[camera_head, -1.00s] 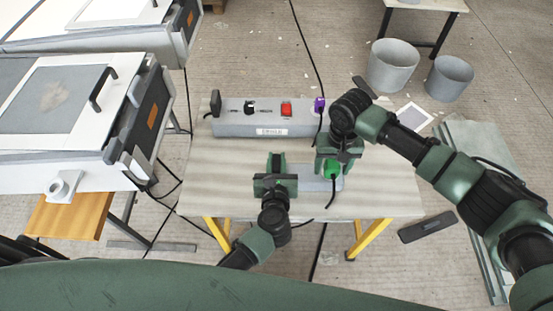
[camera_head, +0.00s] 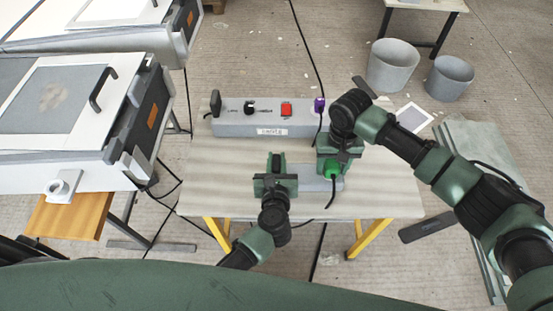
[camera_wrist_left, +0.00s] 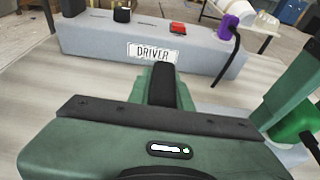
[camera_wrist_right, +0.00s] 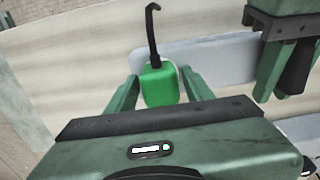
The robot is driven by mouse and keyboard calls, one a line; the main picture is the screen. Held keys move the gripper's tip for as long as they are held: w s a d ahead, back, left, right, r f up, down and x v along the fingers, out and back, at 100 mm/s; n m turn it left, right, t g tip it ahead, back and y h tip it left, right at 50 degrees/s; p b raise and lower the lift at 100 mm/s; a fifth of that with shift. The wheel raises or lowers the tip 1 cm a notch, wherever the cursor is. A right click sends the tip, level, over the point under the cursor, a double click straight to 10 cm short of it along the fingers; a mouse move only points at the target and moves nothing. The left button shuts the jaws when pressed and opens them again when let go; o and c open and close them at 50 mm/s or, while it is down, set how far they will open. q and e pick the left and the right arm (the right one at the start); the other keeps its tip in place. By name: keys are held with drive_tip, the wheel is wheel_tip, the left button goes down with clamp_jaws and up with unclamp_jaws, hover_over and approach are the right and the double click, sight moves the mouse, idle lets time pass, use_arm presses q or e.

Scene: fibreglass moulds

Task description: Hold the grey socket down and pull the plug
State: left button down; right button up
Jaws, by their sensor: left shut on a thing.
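The grey socket (camera_head: 313,184) is a low pale block near the table's front edge, partly hidden by my arms. It also shows in the right wrist view (camera_wrist_right: 222,62). A green plug (camera_head: 332,170) with a black cable sits in it, seen upright in the right wrist view (camera_wrist_right: 160,86). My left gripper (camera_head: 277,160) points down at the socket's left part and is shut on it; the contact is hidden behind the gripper. My right gripper (camera_wrist_right: 160,82) is open, with one finger on each side of the green plug and gaps between.
A long grey driver box (camera_head: 230,127) with a red switch (camera_head: 286,110) and a purple plug (camera_head: 319,104) stands at the back of the table (camera_head: 215,185). Mould benches (camera_head: 60,110) stand to the left. Two grey bins (camera_head: 392,66) stand on the floor at the back right.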

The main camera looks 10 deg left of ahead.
sight(333, 164)
clamp_jaws()
drive_tip(key=shift+r, duration=0.1)
drive_tip(key=shift+r, duration=2.9)
drive_tip(key=shift+r, duration=0.1)
drive_tip(key=shift+r, duration=2.4)
use_arm(q)
drive_tip(key=c, duration=1.2)
unclamp_jaws()
